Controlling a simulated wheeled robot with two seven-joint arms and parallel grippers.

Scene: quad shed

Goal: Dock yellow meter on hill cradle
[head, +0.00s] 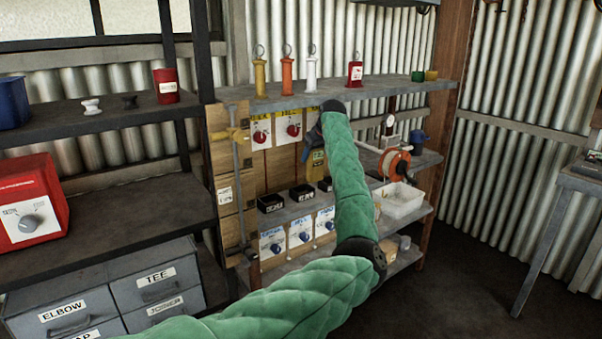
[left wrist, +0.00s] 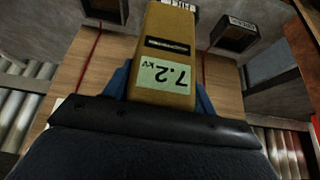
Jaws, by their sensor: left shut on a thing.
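My left gripper (head: 316,150) is in front of the middle shelf bay, partly hidden by my own arm. Its blue fingers (left wrist: 204,100) are shut on the yellow meter (left wrist: 166,60), whose green screen reads 7.2 kV. The meter (head: 318,165) is held above the shelf. Black cradles stand in a row on that shelf: a left one (head: 270,203), a middle one (head: 302,192) and a partly hidden right one (head: 325,184). Their labels are too small to read surely. Black boxes like them show in the left wrist view, one at upper right (left wrist: 237,33). My right gripper is out of view.
Panels with red knobs (head: 261,130) are above the cradles, and panels with blue knobs (head: 272,247) are below. A wooden board with a rod (head: 238,180) borders the left. An orange reel (head: 395,163) and a white bin (head: 400,201) stand to the right.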

